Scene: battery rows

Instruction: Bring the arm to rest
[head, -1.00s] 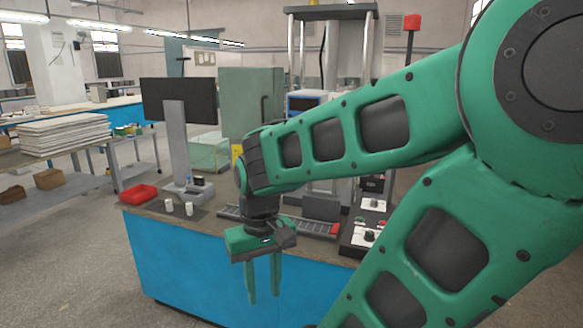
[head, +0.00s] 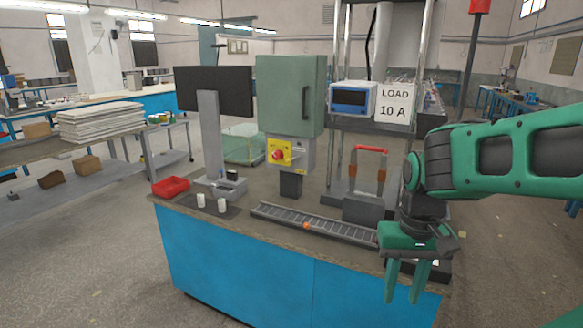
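My gripper (head: 404,292) hangs at the right in the head view, fingers pointing down. Its two green fingers stand apart with nothing between them, so it is open and empty. It appears in front of the right end of the blue-sided workbench (head: 235,262). My green arm reaches in from the right edge, and the wrist bends downward. Part of the bench's right end is hidden behind the gripper.
A "LOAD 10 A" sign (head: 393,104) hangs behind.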

